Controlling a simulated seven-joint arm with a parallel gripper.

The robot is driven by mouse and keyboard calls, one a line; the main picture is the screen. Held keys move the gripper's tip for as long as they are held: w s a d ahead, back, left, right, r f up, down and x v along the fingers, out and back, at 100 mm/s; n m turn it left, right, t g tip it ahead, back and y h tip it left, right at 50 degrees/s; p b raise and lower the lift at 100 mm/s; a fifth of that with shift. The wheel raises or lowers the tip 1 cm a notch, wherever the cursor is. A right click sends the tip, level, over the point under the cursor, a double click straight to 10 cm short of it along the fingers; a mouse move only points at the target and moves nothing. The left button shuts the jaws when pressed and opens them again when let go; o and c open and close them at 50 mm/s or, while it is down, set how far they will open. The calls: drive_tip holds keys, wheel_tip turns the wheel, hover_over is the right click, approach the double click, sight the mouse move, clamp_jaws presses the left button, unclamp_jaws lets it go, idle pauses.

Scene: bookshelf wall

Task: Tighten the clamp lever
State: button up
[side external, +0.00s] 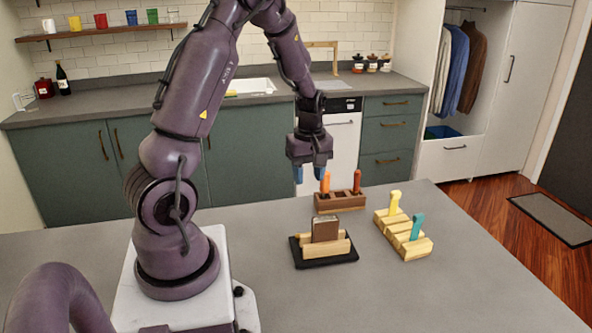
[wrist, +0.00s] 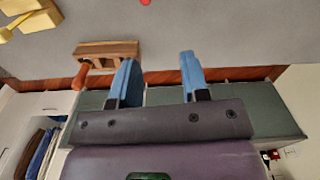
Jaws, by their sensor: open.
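A pale wooden base (side external: 404,236) stands on the grey table, right of centre. It carries an upright yellow lever-like piece (side external: 394,202) and a teal one (side external: 416,227). Which of these, if either, is the clamp lever I cannot tell. The yellow piece also shows at the wrist view's upper left edge (wrist: 6,34). My gripper (side external: 309,173) is open and empty, with blue fingers pointing down. It is above the table's far edge, left of the wooden base and apart from it. The fingers also show in the wrist view (wrist: 158,70).
A brown rack (side external: 340,202) holding orange- and red-handled pieces stands close to my gripper. A brown block (side external: 325,229) sits in a wooden holder on a black base (side external: 326,258) nearer the front. The table's front right is clear. Green cabinets (side external: 393,134) stand behind.

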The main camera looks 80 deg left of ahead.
drive_tip(key=shift+s+a+r+n, duration=0.1)
drive_tip(key=shift+s+a+n, duration=0.25)
drive_tip(key=shift+s, duration=0.3)
drive_tip(key=shift+s+a+r+n, duration=0.1)
drive_tip(key=shift+s+a+n, duration=0.2)
drive_tip(key=shift+s, duration=0.35)
drive_tip(key=shift+m, duration=0.25)
drive_tip(key=s+d+r+m+t, duration=0.2)
drive_tip(key=d+r+m+t, duration=0.1)
drive_tip(key=d+r+m, duration=0.6)
drive_tip(key=s+d+r+m+t, duration=0.2)
drive_tip(key=d+r+m, duration=0.8)
drive_tip(key=d, duration=0.5)
drive_tip(key=shift+s+d+m+t, duration=0.4)
drive_tip(key=shift+s+m, duration=0.1)
drive_tip(key=shift+s, duration=0.15)
